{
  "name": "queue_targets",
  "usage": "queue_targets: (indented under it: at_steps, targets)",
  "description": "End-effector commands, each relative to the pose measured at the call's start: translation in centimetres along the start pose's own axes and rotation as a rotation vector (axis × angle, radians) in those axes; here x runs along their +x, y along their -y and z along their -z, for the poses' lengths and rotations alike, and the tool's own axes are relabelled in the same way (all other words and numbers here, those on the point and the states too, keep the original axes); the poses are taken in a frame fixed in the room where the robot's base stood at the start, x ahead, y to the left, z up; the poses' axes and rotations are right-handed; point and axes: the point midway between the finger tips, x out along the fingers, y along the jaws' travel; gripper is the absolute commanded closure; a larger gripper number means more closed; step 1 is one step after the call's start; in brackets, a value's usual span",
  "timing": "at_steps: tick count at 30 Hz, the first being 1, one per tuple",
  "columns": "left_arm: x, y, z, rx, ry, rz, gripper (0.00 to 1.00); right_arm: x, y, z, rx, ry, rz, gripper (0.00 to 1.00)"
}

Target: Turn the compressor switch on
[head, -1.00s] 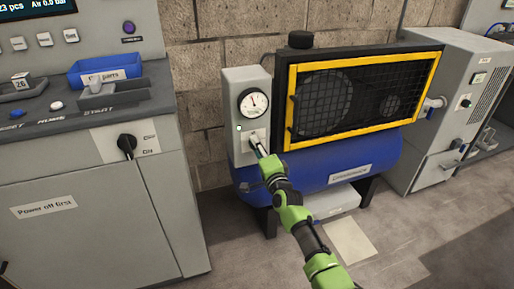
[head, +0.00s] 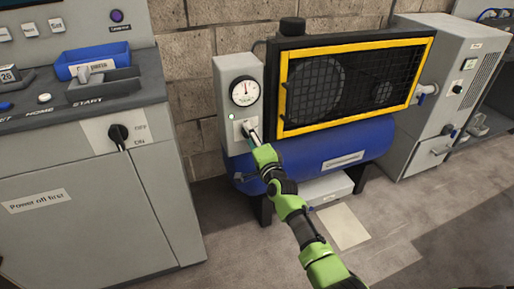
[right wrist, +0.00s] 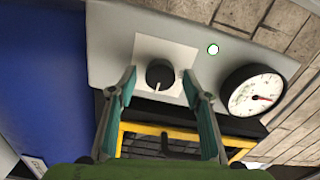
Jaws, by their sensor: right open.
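The compressor (head: 320,155) has a blue tank and a grey control box (head: 224,80) on its left side. The box carries a round white gauge (head: 244,92), a small lit green lamp (head: 231,117) and a switch on a pale plate (head: 238,127). In the right wrist view the switch is a black rotary knob (right wrist: 160,74) with a white pointer line. My right gripper (head: 248,130) is at the plate, its fingers open on either side of the knob, with gaps visible on both sides. In the head view the gripper hides most of the knob. My left gripper is out of view.
A yellow-framed mesh guard (head: 350,85) sits just right of the control box. A grey console (head: 70,220) with a black OFF/ON rotary handle (head: 119,134) and a "Power off first" label stands at left. A grey cabinet (head: 440,95) stands at right.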

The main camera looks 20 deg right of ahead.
Motion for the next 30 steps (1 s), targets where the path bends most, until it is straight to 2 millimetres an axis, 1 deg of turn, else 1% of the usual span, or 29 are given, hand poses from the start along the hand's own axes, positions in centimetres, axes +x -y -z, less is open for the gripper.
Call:
queue_targets:
  at_steps: [5, 15, 18, 21, 24, 30]
  targets:
    - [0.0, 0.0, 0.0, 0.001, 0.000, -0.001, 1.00, -2.5, -0.2, -0.1, 0.003, 0.000, -0.002, 0.55]
    - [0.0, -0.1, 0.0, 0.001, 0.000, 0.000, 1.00, -8.3, -0.2, 0.0, 0.001, 0.000, -0.004, 0.55]
    - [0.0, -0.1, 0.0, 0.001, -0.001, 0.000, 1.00, -9.7, -0.2, 0.0, 0.002, -0.001, -0.004, 0.55]
    - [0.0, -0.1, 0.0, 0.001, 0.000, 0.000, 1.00, -10.6, -0.1, 0.0, 0.002, -0.001, -0.003, 0.55]
    - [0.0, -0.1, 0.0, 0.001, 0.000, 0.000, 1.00, -11.1, -0.1, 0.0, 0.002, -0.001, -0.003, 0.55]
    - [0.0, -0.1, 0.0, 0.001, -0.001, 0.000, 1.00, -11.3, -0.1, 0.0, 0.002, -0.001, -0.002, 0.55]
